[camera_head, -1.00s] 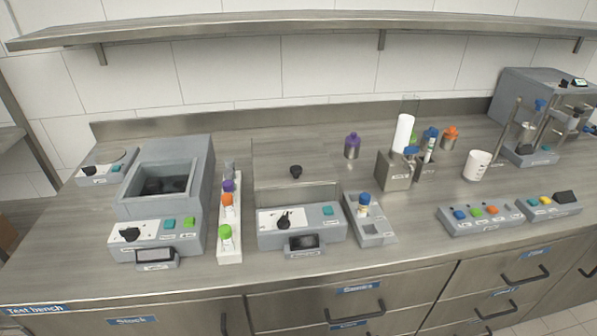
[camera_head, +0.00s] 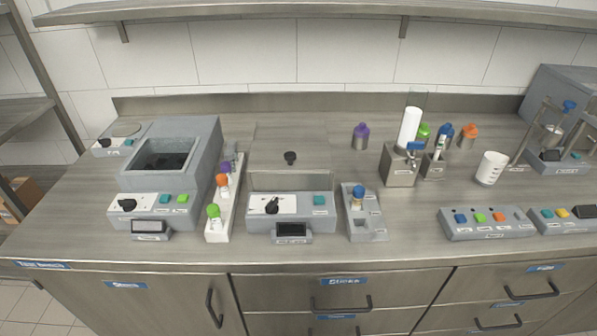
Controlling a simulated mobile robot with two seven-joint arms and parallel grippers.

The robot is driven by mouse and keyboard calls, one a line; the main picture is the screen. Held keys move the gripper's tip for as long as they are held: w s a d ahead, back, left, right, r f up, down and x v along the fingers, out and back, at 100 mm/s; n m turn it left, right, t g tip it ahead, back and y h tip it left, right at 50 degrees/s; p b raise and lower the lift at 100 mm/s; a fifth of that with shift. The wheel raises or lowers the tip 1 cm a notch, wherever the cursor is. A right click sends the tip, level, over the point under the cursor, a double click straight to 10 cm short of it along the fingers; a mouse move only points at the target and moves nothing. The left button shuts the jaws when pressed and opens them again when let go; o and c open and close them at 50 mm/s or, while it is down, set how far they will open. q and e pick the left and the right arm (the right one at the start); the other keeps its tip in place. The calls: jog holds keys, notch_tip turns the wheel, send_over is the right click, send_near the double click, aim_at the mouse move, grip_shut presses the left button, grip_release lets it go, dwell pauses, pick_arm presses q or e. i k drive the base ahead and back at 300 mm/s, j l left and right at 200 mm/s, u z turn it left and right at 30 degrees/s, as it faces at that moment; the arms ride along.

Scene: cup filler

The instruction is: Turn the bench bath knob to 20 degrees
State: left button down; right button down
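Two grey bench units have black knobs, and their labels are too small to read, so I cannot tell for sure which is the bench bath. The left unit (camera_head: 205,150) has an open dark basin; its black knob (camera_head: 127,204) sits on a white dial plate at the front left, beside teal and green buttons. The middle unit (camera_head: 290,228) has a see-through lid with a black handle; its black knob (camera_head: 271,206) sits on a white dial plate, with a teal button at its right. Small dark displays stand before both. Neither gripper is in view.
A white rack (camera_head: 218,228) with several capped tubes stands between the units. A grey holder (camera_head: 366,226) with a blue-capped tube is to the right. Button panels (camera_head: 487,232) and a large machine (camera_head: 566,105) stand farther right. The bench front edge is clear.

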aim_at(271, 208)
jog(key=k+j+u, duration=0.1)
jog(key=u, duration=0.25)
jog(key=k+j+u, duration=0.1)
jog(key=u, duration=0.25)
jog(key=k+j+u, duration=0.1)
jog(key=u, duration=0.25)
